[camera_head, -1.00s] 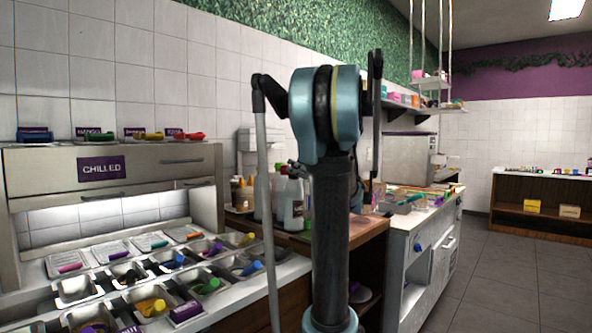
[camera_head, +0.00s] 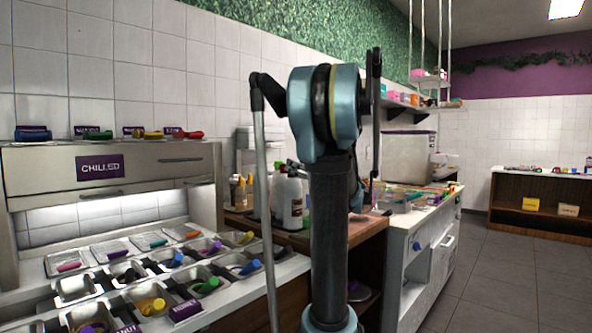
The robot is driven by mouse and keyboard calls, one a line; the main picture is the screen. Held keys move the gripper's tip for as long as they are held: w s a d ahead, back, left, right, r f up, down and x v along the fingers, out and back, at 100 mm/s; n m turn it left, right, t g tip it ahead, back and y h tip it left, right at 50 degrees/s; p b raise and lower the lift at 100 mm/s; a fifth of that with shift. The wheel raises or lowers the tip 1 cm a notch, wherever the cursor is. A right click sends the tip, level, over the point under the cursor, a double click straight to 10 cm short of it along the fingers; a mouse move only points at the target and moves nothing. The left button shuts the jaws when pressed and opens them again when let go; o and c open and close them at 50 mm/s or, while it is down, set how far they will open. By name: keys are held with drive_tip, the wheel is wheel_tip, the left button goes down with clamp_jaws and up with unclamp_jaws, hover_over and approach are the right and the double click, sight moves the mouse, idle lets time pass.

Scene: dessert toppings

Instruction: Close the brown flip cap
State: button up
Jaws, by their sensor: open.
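No brown flip cap can be made out for certain. Small bottles with yellowish-orange tops (camera_head: 240,191) stand on the counter by the tiled wall, left of my arm. White jugs (camera_head: 288,200) with dark and reddish parts at their tops stand just right of them, partly cut off by my arm. My arm rises through the middle of the picture and hides part of the counter behind it. My gripper cannot be made out; it seems hidden behind my own arm.
A chilled cabinet (camera_head: 150,172) and several topping pans with coloured handles (camera_head: 152,304) fill the left. A wooden-topped counter (camera_head: 368,229) runs behind my arm to a white cabinet (camera_head: 425,260). Grey floor (camera_head: 510,285) is clear at right.

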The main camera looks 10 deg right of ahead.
drive_tip(key=v, duration=1.1)
drive_tip(key=shift+s+d+f, duration=0.1)
drive_tip(key=shift+s+d, duration=0.05)
drive_tip(key=shift+c, duration=0.5)
